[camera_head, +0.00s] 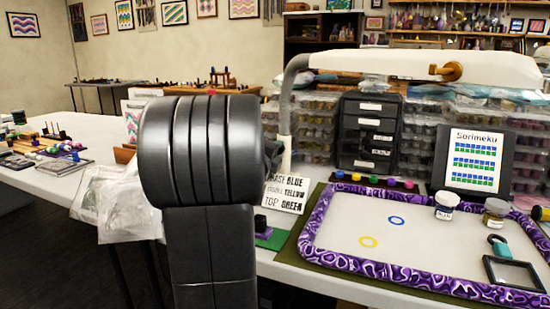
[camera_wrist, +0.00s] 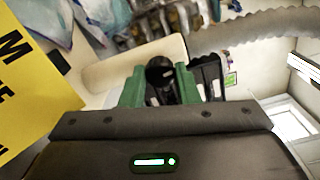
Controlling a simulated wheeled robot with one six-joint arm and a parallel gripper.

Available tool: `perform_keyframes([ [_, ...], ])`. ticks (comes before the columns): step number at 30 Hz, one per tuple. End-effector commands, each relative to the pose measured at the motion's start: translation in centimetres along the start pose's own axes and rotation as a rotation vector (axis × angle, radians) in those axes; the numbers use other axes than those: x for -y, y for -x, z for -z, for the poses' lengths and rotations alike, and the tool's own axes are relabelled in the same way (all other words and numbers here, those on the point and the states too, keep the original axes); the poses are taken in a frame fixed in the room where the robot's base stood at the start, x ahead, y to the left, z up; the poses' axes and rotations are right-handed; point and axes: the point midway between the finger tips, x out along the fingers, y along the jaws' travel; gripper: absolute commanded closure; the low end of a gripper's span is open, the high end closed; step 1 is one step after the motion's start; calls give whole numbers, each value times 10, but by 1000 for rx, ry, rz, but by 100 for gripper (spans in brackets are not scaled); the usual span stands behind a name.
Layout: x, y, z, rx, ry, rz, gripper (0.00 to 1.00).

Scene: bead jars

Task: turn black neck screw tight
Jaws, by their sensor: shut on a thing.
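The lamp has a long white head (camera_head: 400,66) with a brass knob, on a grey neck (camera_head: 288,90) above a pale post (camera_head: 287,150). In the wrist view the ribbed grey neck (camera_wrist: 250,32) runs to the upper right, beside a cream part (camera_wrist: 110,75). A black screw (camera_wrist: 160,68) sits in front of that cream part. My gripper (camera_wrist: 160,82) has its two green fingers on either side of the screw and is shut on it. In the head view my arm hides the screw and most of my gripper. The screw's tightness cannot be seen.
A lettered sign (camera_head: 285,194) stands near the post. Black drawers (camera_head: 370,130) and stacked bead boxes stand behind. Plastic bags (camera_head: 115,203) hang at the table's left edge.

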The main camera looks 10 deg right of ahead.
Motion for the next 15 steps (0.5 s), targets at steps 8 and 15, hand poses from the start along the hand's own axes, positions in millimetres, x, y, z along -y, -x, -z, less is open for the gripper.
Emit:
perform_keyframes([
  [8,-1,0,1,-2,-144,-1,94],
  [15,-1,0,1,-2,-196,-1,94],
])
